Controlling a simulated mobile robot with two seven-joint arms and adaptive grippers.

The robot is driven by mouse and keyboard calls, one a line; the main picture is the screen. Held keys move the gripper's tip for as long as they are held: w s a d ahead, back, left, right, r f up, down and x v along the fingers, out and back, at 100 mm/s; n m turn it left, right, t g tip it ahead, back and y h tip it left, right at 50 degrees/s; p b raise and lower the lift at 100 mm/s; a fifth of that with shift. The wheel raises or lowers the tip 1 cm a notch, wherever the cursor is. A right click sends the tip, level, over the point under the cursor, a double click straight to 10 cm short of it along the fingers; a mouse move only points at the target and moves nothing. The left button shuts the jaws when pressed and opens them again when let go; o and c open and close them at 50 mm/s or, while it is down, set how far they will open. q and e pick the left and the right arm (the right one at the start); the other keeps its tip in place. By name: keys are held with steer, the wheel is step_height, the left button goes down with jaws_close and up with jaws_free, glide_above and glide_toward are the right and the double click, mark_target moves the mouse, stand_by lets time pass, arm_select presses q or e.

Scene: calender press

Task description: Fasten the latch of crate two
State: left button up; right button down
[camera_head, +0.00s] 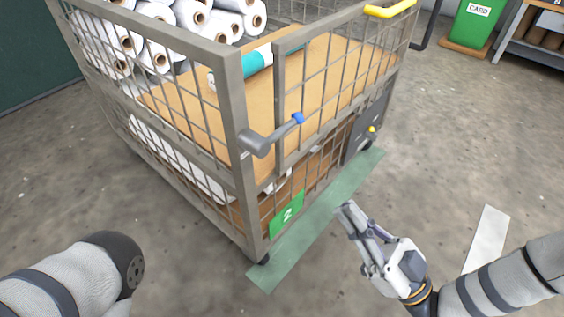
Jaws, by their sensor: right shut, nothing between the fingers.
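Crate two (235,105) is a grey-brown wire-mesh cage with a green "2" sign (287,215) low on its front side. Its latch (268,137) is a grey cylinder and lever with a blue knob at the front corner post. The lever points right and slightly up, and its knob lies by the upright of the front panel. I cannot tell if it is engaged. My right gripper (346,209) is shut and empty, below and to the right of the latch, apart from the crate. Of my left arm only a link shows at bottom left; its gripper is out of view.
White rolls (158,57) and a teal-wrapped roll (256,62) lie in the crate. A yellow handle (390,9) tops its far right corner. A green strip (272,274) marks the floor. A green CARD bin (474,30) stands at the back right. Floor right of the crate is mostly clear.

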steer(key=shift+d+r+n+y, duration=0.1)
steer(key=shift+d+n+y, duration=0.05)
steer(key=shift+n+y, duration=0.15)
steer(key=b+x, duration=0.1)
steer(key=x, duration=1.3)
